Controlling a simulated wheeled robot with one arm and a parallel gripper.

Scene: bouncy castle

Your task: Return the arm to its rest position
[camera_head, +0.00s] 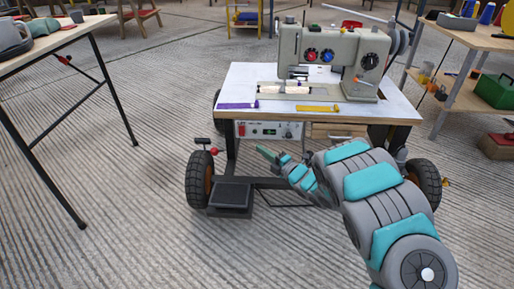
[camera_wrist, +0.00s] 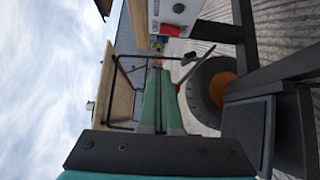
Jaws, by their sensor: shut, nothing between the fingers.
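My arm reaches forward from the lower right in the head view, grey with teal panels. My gripper (camera_head: 265,153) is in front of the sewing-machine table (camera_head: 385,109), below the tabletop's front edge and near the control box (camera_head: 268,130). In the wrist view the two green fingers (camera_wrist: 158,72) lie together, with nothing seen between them. The wrist picture is turned on its side, with the sky at left and the floor at right.
The table carries a sewing machine (camera_head: 335,52) and rolls on black wheels (camera_head: 198,180); a dark pedal (camera_head: 231,194) sits low at its front. A side table (camera_head: 70,32) stands left, a shelf table (camera_head: 470,38) right. Ribbed floor (camera_head: 110,240) is open at front left.

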